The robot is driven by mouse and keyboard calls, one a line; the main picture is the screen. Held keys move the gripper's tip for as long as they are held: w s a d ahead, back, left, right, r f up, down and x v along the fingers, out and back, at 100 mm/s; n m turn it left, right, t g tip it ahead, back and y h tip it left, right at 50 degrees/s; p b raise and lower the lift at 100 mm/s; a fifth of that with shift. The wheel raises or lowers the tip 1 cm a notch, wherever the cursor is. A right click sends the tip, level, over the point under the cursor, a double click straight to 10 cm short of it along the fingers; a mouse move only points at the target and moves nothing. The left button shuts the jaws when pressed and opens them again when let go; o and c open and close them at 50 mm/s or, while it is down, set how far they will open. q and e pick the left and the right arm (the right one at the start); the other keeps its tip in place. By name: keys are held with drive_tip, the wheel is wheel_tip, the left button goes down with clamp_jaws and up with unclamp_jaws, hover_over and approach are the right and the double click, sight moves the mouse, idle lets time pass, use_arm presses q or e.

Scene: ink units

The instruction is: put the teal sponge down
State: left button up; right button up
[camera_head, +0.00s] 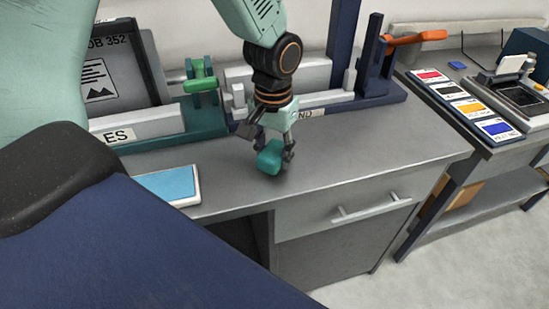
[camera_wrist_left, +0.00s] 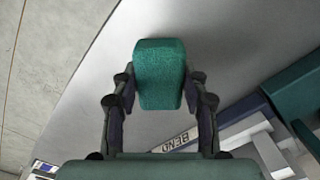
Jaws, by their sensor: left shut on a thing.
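The teal sponge (camera_head: 269,158) is a small rounded block. My left gripper (camera_head: 266,150) is shut on it, low over the grey worktop (camera_head: 360,140). I cannot tell whether the sponge touches the worktop. In the left wrist view the sponge (camera_wrist_left: 160,75) sits between the two dark fingers of the left gripper (camera_wrist_left: 160,95), its far end sticking out past the fingertips. My right gripper is not in view.
A blue-topped pad (camera_head: 168,184) lies at the worktop's front left. A bench device with an orange handle (camera_head: 415,38) and a green clamp (camera_head: 200,80) stand behind. Colour cards (camera_head: 470,106) lie on the bench at right. The worktop right of the gripper is clear.

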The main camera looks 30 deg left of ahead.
sight(274, 149)
use_arm(q)
drive_tip(key=shift+s+f, duration=0.25)
drive_tip(key=shift+f, duration=0.75)
drive_tip(key=shift+w+d+f, duration=0.1)
drive_tip(key=shift+w+f, duration=0.05)
drive_tip(key=shift+w, duration=0.4)
drive_tip(key=o, duration=0.6)
drive_tip(key=shift+s, duration=0.1)
drive_tip(key=o, duration=0.4)
drive_tip(key=shift+s, duration=0.3)
drive_tip(key=shift+w, duration=0.35)
wheel_tip(274, 149, up, 12)
drive_tip(key=shift+s+f+p, duration=0.1)
drive_tip(key=shift+f+p, duration=0.1)
drive_tip(key=shift+p, duration=0.7)
drive_tip(key=shift+s+r, duration=0.15)
drive_tip(key=shift+r, duration=0.2)
